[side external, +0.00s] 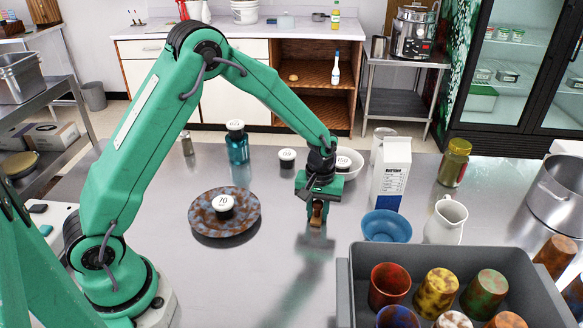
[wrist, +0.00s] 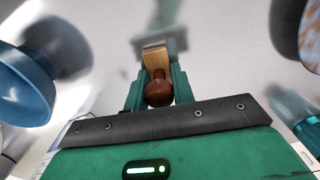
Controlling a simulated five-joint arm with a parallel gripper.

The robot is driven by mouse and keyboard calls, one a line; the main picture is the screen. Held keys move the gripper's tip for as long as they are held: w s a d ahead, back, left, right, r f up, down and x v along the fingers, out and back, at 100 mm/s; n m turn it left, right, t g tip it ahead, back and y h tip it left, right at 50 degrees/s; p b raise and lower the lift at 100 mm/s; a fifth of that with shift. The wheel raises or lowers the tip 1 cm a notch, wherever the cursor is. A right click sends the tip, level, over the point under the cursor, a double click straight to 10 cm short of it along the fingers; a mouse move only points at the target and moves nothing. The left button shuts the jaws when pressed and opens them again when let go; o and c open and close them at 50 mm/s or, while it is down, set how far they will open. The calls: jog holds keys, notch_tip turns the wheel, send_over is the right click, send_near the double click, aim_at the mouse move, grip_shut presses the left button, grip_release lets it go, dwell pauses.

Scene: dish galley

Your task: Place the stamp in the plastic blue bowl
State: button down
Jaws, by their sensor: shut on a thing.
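The stamp (wrist: 157,75) has a dark brown rounded knob and a tan wooden block. My gripper (side external: 317,203) is shut on it, with one green finger on each side in the wrist view (wrist: 158,90). In the side view the stamp (side external: 318,216) points down just over the steel table; I cannot tell whether it touches. The plastic blue bowl (side external: 386,227) stands on the table to the right of my gripper, apart from it. Its side shows at the left edge of the wrist view (wrist: 28,85). The bowl looks empty in the side view.
A milk carton (side external: 391,172) and a white pitcher (side external: 446,220) stand close to the bowl. A grey crate (side external: 455,250) of speckled cups is in front. A speckled plate (side external: 205,212) bearing a small jar lies left. A white bowl (side external: 350,160) is behind my gripper.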

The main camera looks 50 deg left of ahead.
aim_at(319, 201)
jog(key=shift+r, duration=0.8)
notch_tip(319, 201, up, 2)
jog(key=shift+r, duration=0.15)
jog(key=s+d+r, duration=0.7)
jog(key=d, duration=0.2)
jog(key=shift+d, duration=0.25)
jog(key=shift+w, duration=0.15)
jog(key=w+d+n, duration=0.1)
jog(key=w+d, duration=0.2)
jog(key=w, duration=0.3)
jog(key=w+d, duration=0.3)
jog(key=w, duration=0.4)
jog(key=shift+d+r+n, duration=0.35)
jog(key=shift+r+n, duration=0.05)
jog(key=shift+r, duration=0.05)
jog(key=shift+w+f, duration=0.1)
jog(key=shift+f, duration=4.9)
